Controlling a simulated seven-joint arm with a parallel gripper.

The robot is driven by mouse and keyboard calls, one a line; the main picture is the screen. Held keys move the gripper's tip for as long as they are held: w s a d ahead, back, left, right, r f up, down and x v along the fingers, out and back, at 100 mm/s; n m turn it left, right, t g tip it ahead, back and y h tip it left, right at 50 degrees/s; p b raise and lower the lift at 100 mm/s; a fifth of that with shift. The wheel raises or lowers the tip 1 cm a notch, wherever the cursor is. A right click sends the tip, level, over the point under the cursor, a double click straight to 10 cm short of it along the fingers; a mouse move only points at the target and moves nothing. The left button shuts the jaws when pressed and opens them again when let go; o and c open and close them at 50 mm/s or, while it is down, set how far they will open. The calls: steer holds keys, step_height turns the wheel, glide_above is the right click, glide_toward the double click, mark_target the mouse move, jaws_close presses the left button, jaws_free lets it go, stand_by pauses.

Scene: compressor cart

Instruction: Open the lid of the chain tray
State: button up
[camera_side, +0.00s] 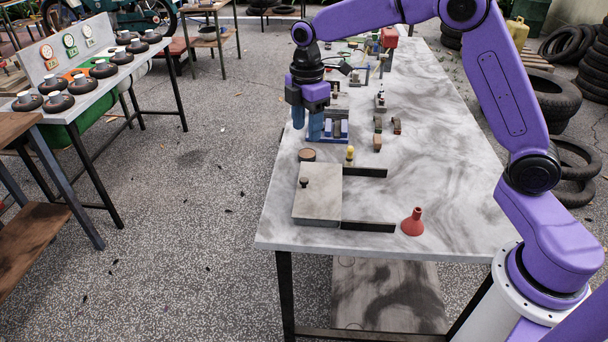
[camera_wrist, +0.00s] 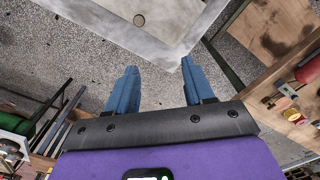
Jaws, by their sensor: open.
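A flat, light grey lid (camera_side: 318,200) with a dark knob (camera_side: 304,182) lies at the near left part of the marble table, in the side view. It appears to be the chain tray's lid, lying flat. Dark strips (camera_side: 368,227) run out to its right at the near and far ends. The inside of the tray is hidden. My gripper (camera_side: 307,138) is raised near the table's left edge, beyond the lid and apart from it. Its two blue fingers are spread and empty. In the wrist view my gripper (camera_wrist: 158,68) points past a table edge, with floor between the fingers.
A round brown-topped piece (camera_side: 307,154) and a yellow-topped peg (camera_side: 350,154) stand just beyond the lid. A red funnel (camera_side: 413,222) stands to its right. A blue fixture (camera_side: 337,130) and small blocks (camera_side: 378,140) are farther back. The table's right side is mostly clear.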

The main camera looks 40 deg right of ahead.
mark_target(304, 179)
steer(key=w+d+f, duration=0.2)
steer(key=w+d, duration=0.1)
steer(key=w, duration=0.1)
steer(key=shift+n, duration=0.3)
steer(key=f, duration=1.7)
steer(key=shift+a, duration=0.2)
steer(key=shift+r, duration=0.1)
jaws_close()
